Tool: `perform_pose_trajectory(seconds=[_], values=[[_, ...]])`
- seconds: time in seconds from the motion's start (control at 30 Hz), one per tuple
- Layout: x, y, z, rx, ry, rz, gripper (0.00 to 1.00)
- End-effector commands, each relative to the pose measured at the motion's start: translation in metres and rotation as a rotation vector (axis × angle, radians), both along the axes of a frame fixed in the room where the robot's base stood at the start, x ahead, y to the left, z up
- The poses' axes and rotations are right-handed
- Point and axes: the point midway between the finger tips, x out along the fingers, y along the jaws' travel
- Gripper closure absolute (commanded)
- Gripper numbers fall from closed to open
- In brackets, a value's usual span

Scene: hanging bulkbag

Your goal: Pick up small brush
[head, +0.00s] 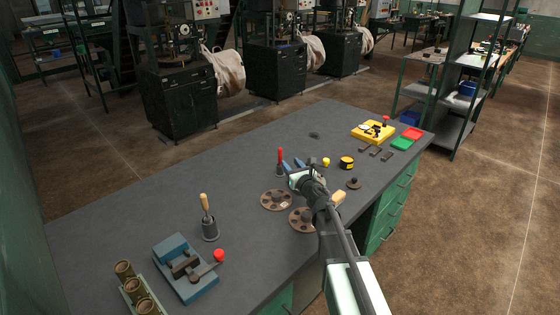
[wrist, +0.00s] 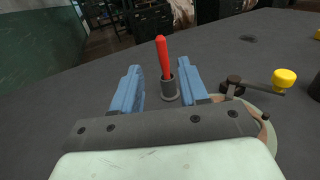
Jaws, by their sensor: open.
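A slim red handle (head: 280,155) stands upright in a small dark cup (head: 279,170) on the grey workbench. The red handle (wrist: 163,58) and its cup (wrist: 170,87) also show in the wrist view, between and beyond my fingers; bristles are hidden. Another tool, with a wooden handle (head: 204,201), stands in a larger dark cup (head: 210,230) at the left; its lower end is hidden too. My gripper (head: 292,164) is open, with blue fingers spread toward the red handle. In the wrist view, my gripper (wrist: 160,76) has nothing clamped, and the right finger is close to the cup.
Two brown discs with holes (head: 276,200) lie near my gripper. A yellow knob (wrist: 284,78) on a metal piece is at its right. A blue fixture with a red knob (head: 186,268) is at the front left. A yellow tray (head: 373,132) is at the far right.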

Motion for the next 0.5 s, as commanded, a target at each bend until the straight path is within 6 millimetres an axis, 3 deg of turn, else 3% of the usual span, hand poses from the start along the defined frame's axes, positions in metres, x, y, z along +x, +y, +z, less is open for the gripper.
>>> perform_pose_trajectory(seconds=[0.3, 0.5], values=[[0.045, 0.017, -0.001, 0.001, 0.000, -0.002, 0.56], [0.059, 0.023, -0.001, 0.002, 0.001, -0.003, 0.56]])
